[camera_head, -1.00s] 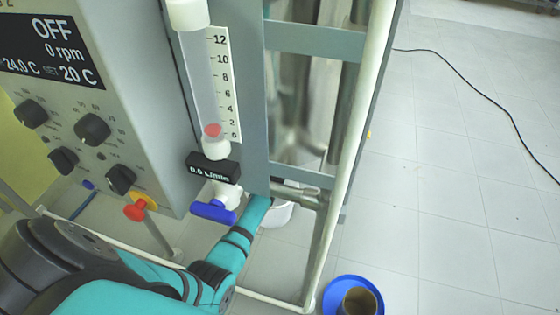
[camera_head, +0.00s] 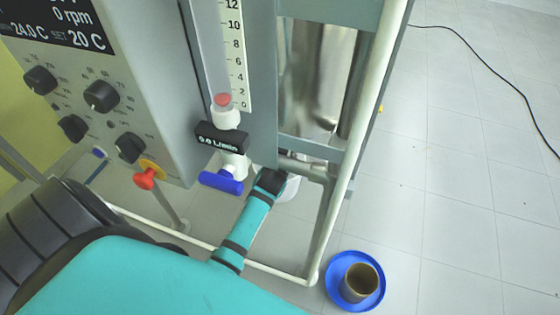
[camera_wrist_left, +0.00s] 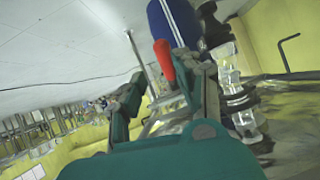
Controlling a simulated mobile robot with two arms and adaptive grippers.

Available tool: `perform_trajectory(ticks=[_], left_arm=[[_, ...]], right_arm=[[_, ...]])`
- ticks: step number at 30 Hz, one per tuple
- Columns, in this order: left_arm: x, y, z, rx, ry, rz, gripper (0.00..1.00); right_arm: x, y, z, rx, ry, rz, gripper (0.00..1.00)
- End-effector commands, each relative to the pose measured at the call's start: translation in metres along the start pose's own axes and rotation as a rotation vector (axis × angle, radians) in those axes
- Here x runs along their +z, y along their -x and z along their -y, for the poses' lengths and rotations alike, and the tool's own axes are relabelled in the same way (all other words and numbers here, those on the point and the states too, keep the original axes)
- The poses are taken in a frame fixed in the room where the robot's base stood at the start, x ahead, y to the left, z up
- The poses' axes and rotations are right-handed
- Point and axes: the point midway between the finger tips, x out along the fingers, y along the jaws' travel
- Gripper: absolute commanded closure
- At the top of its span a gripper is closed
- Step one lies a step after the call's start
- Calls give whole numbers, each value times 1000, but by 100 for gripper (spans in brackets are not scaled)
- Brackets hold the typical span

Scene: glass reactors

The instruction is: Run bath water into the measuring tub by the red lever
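In the left wrist view a red lever (camera_wrist_left: 165,60) stands between the fingers of my left gripper (camera_wrist_left: 165,95), which are apart. I cannot tell whether either finger touches it. My right gripper is not in view.
A flow meter (camera_head: 222,138) reads 0.0 L/min above a blue handle (camera_head: 221,182). The control panel (camera_head: 165,110) has several black knobs. A pale frame post (camera_head: 362,130) stands right of it.

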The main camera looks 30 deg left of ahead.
Motion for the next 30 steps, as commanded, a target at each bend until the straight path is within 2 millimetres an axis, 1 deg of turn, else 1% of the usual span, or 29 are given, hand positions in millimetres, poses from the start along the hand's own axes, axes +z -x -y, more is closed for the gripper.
perform_trajectory(ticks=[1,3,6,10,15,30], left_arm=[[8,12,-1,0,1,3,67],[15,24,-2,0,0,3,67],[23,40,-3,-1,0,3,67],[30,52,-4,-1,-1,1,67],[32,58,-5,-1,-1,-1,67],[33,58,-5,0,-2,2,67]], right_arm=[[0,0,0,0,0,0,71],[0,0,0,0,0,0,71],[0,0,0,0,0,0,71],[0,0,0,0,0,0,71],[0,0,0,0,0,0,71],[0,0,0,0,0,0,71]])
